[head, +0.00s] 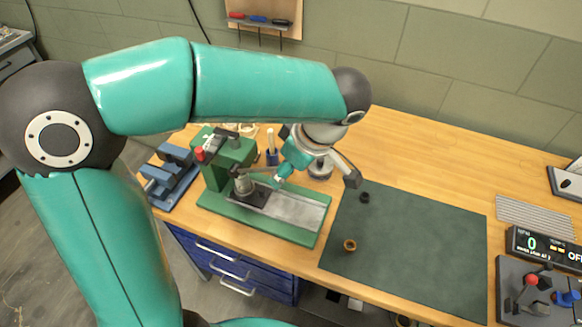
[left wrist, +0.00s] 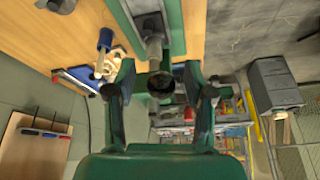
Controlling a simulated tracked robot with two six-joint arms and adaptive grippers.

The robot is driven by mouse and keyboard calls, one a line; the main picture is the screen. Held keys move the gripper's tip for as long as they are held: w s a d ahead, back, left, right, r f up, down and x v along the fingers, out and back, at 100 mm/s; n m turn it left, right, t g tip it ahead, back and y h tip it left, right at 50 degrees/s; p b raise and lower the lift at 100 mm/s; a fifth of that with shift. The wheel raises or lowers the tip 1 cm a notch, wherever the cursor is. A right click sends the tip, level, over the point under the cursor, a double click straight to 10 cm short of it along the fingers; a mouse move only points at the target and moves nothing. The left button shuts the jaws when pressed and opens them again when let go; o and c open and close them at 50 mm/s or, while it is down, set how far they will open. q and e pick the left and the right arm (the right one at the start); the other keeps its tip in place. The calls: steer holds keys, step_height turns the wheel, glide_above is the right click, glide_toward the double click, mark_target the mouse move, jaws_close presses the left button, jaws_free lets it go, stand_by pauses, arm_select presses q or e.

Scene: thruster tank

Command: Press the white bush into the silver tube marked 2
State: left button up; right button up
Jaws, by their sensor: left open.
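A silver tube (head: 243,186) stands on the dark plate of the green press (head: 232,158), under its ram. No number can be read on it. I cannot make out the white bush. My left gripper (head: 276,181) is just right of the tube, over the press bed. Its two fingers are spread in the left wrist view (left wrist: 160,92). A dark round end (left wrist: 160,84) shows between them, and a grey cylindrical part (left wrist: 153,45) lies beyond. I cannot tell whether the fingers touch anything.
A blue vise (head: 170,178) stands left of the press.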

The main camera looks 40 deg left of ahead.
arm_select(q)
jaws_close()
stand_by(0.3)
